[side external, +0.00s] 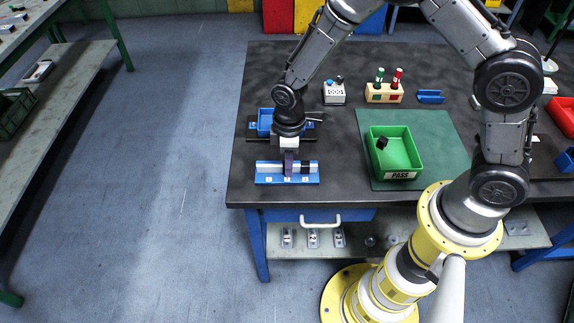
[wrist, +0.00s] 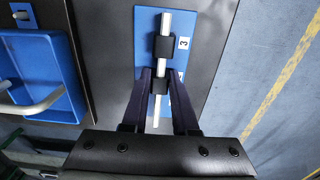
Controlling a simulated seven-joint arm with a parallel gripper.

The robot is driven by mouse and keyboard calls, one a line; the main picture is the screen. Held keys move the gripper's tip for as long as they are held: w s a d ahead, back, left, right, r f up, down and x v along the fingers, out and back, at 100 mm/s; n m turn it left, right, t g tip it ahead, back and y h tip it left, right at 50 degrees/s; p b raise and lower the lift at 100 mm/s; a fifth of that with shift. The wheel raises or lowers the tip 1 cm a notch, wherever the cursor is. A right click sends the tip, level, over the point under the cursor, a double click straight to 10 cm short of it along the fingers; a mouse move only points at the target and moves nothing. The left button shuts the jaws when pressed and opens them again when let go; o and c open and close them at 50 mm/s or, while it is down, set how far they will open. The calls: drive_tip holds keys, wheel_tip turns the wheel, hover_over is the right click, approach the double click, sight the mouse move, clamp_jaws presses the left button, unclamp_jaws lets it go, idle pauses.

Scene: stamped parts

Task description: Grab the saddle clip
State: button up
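A blue rail fixture (side external: 287,180) with a light rod and number labels lies at the table's front left. In the wrist view, two black saddle clips sit on its rod: one further along, beside label 3 (wrist: 166,47), and one between my fingers (wrist: 160,86). My gripper (wrist: 160,76) points down over the fixture, its dark fingers on either side of that nearer clip. I cannot tell whether they press on it. In the side view, my gripper (side external: 289,170) hides part of the rail; one clip (side external: 305,167) shows just right of it.
A green PASS bin (side external: 405,168) holding a black part stands on a green mat (side external: 440,130) to the right. A blue tray (side external: 264,121) lies just behind the fixture. A grey button box (side external: 334,92) and a wooden block with red and green plungers (side external: 383,97) stand further back.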

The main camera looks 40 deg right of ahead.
clamp_jaws()
